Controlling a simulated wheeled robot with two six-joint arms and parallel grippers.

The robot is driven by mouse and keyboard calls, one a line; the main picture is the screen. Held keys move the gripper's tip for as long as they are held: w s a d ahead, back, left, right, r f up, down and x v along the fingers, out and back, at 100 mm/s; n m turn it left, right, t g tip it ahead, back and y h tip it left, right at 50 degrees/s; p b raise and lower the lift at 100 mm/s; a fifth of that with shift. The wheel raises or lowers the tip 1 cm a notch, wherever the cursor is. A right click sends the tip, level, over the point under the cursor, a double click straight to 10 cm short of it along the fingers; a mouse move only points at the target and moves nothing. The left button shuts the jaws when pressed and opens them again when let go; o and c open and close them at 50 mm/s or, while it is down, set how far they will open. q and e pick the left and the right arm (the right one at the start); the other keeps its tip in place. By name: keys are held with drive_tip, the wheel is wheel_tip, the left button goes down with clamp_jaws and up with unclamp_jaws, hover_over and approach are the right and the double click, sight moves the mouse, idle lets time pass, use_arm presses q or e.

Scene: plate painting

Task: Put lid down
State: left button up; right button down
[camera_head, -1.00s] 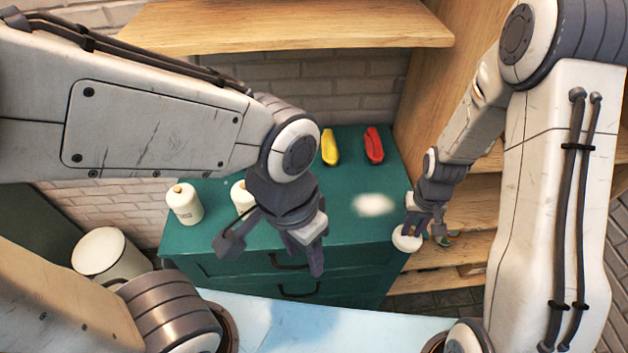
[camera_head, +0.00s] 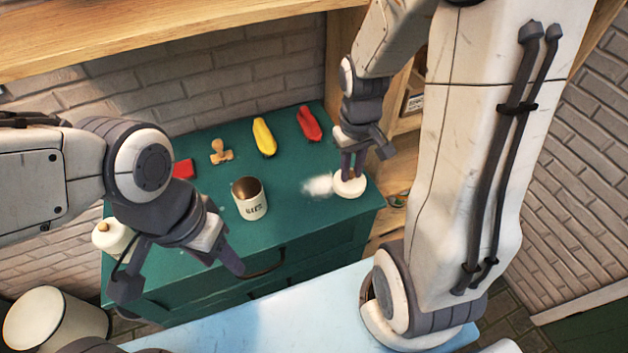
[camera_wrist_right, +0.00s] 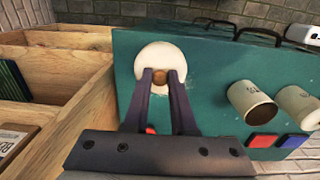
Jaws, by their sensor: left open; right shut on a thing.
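A round white lid (camera_head: 351,187) with a brown knob is at the right end of the green cabinet top (camera_head: 290,215). My right gripper (camera_head: 350,174) is shut on its knob from above; the right wrist view shows the lid (camera_wrist_right: 160,66) between the fingertips (camera_wrist_right: 168,78). The lid is at or just above the surface; I cannot tell whether it touches. An open white canister (camera_head: 250,203), brown inside, stands mid-cabinet. A lidded white canister (camera_head: 110,238) stands at the left, partly hidden by my left arm. My left gripper (camera_head: 180,278) is open and empty near the cabinet's front left.
A white patch (camera_head: 317,186) lies left of the lid. A red pepper-like object (camera_head: 309,124), a yellow one (camera_head: 264,138), a wooden stamp-like piece (camera_head: 221,152) and a red block (camera_head: 183,169) lie behind. Wooden shelves (camera_wrist_right: 60,60) adjoin the cabinet. A white bin (camera_head: 52,320) is at lower left.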

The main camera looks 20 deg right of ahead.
drive_tip(key=w+a+f, duration=0.1)
drive_tip(key=w+f, duration=0.1)
drive_tip(key=w, duration=0.1)
drive_tip(key=w+a+f+p, duration=0.1)
drive_tip(key=w+a+f, duration=0.1)
drive_tip(key=w, duration=0.1)
drive_tip(key=w+a+f+p, duration=0.1)
drive_tip(key=w+f, duration=0.1)
drive_tip(key=w, duration=0.1)
drive_tip(key=shift+w+a+f, duration=0.2)
drive_tip(key=shift+w+a, duration=0.05)
drive_tip(key=shift+a, duration=0.15)
wheel_tip(320, 180, down, 4)
drive_tip(key=shift+r+p, duration=0.15)
drive_tip(key=shift+p, duration=0.45)
drive_tip(key=shift+f, duration=0.2)
